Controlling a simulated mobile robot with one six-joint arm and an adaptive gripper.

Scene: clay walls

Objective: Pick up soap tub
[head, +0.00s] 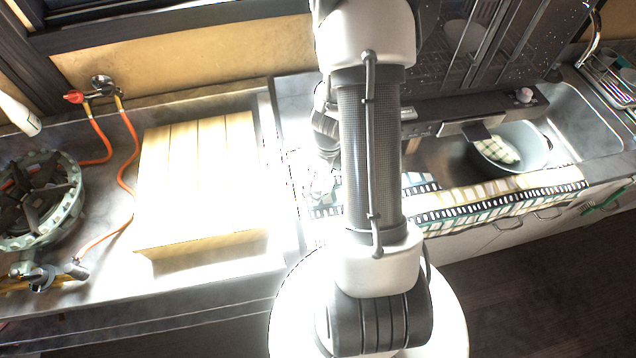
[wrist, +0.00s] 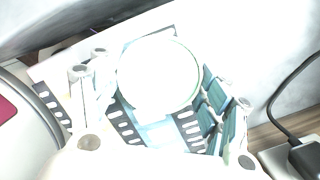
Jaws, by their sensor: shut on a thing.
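The soap tub (wrist: 157,72) shows in the wrist view as a pale, round, washed-out top between the two fingers of my gripper (wrist: 164,86). My gripper is shut on it, one finger at its left and one at its right. Glare hides the tub's sides and the exact contact points. In the head view my arm covers most of the tub's area; only grey gripper parts show left of the arm, and I cannot make out the tub there.
A film-strip patterned cloth (head: 500,197) lies along the counter front and shows behind the tub in the wrist view (wrist: 125,122). A sink with a grey basin (head: 535,158) is at right. A wooden board (head: 198,180) and gas burner (head: 38,200) are at left.

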